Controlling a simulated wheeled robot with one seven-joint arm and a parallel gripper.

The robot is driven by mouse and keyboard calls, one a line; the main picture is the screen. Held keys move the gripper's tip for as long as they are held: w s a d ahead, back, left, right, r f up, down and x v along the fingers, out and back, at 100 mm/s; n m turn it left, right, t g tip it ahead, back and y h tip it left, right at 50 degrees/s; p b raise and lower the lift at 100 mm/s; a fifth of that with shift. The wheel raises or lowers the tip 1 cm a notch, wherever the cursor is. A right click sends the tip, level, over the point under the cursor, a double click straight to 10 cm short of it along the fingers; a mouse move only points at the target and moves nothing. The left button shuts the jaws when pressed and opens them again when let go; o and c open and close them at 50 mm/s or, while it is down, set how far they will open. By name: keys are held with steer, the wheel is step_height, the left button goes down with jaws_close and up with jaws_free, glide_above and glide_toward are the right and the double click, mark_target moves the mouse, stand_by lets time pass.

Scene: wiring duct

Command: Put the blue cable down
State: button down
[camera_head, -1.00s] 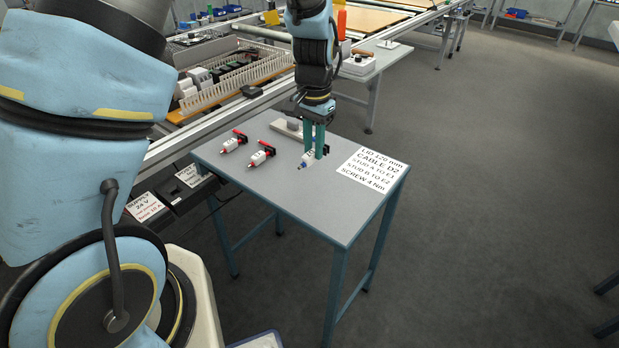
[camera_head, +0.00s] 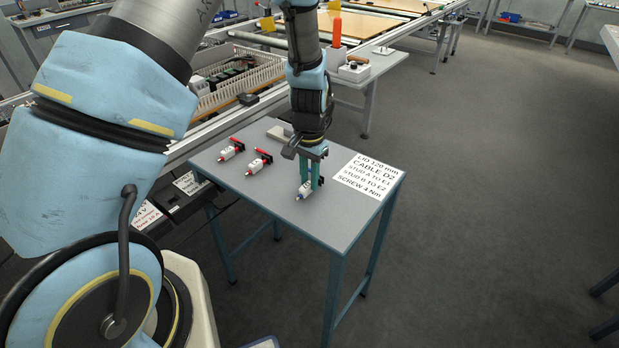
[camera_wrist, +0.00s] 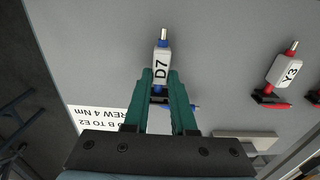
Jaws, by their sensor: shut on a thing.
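The blue cable is a short white-bodied piece marked D7 with blue ends; it shows below my gripper (camera_head: 312,186) in the head view, its white body (camera_head: 305,189) at the fingertips. In the wrist view, the blue cable (camera_wrist: 161,63) points away from my gripper (camera_wrist: 161,92), whose green fingers are shut on its rear part. A metal tip shows at its far end, and a blue piece sticks out beside the right finger. It is over or on the grey table (camera_head: 290,212); I cannot tell whether it touches the top.
Two red-ended cables (camera_head: 231,151) (camera_head: 258,163) lie to the left on the table; one, marked Y3 (camera_wrist: 288,70), shows in the wrist view. A printed sheet (camera_head: 368,177) lies at the right. A pale flat piece (camera_head: 279,132) lies behind. The front of the table is clear.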

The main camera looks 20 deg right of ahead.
steer(key=shift+f, duration=0.3)
steer(key=c, duration=0.7)
jaws_free()
steer(key=shift+c, duration=0.2)
step_height(320, 180, up, 13)
steer(key=b, duration=0.2)
steer(key=w+a+r+n, duration=0.2)
steer(key=a+n, duration=0.1)
steer(key=a, duration=0.6)
steer(key=w+a+r+n, duration=0.1)
steer(key=a+n, duration=0.2)
steer(key=a, duration=0.6)
steer(key=s+a+n, duration=0.2)
steer(key=a, duration=0.4)
steer(key=s+a+r+n+t, duration=0.1)
steer(key=s+a+n, duration=0.1)
steer(key=a, duration=0.5)
steer(key=shift+s+a+n+t, duration=0.2)
steer(key=shift+s+n+t, duration=0.1)
steer(key=shift+s+n, duration=0.15)
steer(key=shift+w+r, duration=0.1)
